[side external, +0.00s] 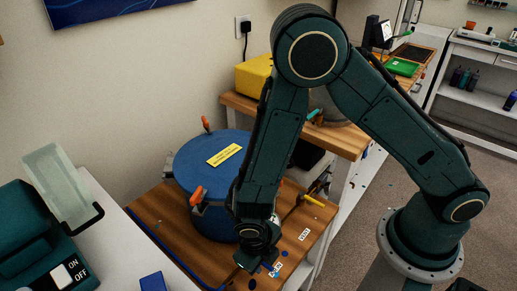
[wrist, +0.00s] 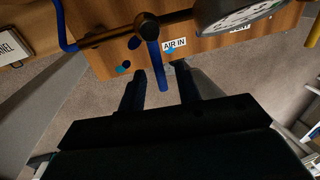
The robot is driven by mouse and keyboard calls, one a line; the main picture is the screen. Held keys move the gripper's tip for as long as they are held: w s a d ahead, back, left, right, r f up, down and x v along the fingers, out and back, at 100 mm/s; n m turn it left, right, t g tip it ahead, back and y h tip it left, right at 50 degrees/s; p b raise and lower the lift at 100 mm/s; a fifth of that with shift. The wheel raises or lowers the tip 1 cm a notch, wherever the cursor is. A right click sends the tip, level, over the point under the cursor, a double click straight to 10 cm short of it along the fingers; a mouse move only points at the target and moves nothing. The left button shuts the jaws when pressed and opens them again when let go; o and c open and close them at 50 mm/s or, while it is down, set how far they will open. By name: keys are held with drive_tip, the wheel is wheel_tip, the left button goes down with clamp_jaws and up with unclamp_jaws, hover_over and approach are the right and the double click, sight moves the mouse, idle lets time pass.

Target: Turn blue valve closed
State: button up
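The blue valve handle (wrist: 158,66) shows in the wrist view as a narrow blue lever. It runs from a dark fitting on a brass-coloured pipe (wrist: 105,38) down the picture, beside the AIR IN label (wrist: 173,44). My gripper (wrist: 162,80) is open, with one dark finger on each side of the lever's free end. A gap shows on both sides, and I see no clear contact. In the side view my gripper (side external: 256,262) is low at the bench's front edge, near the AIR IN label. My gripper and wrist largely hide the blue valve there.
A blue-lidded vessel (side external: 190,160) with orange clamps stands on the wooden bench (side external: 150,205) behind my gripper. A round gauge (wrist: 238,14) is right of the blue valve in the wrist view. A yellow handle (side external: 313,200) is further along the bench. Open floor lies in front.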

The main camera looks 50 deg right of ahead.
drive_tip(key=shift+r, duration=0.1)
wheel_tip(320, 180, up, 13)
drive_tip(key=a, duration=0.2)
drive_tip(key=shift+a+r, duration=0.15)
drive_tip(key=shift+a, duration=0.2)
idle(0.5)
drive_tip(key=shift+r, duration=0.1)
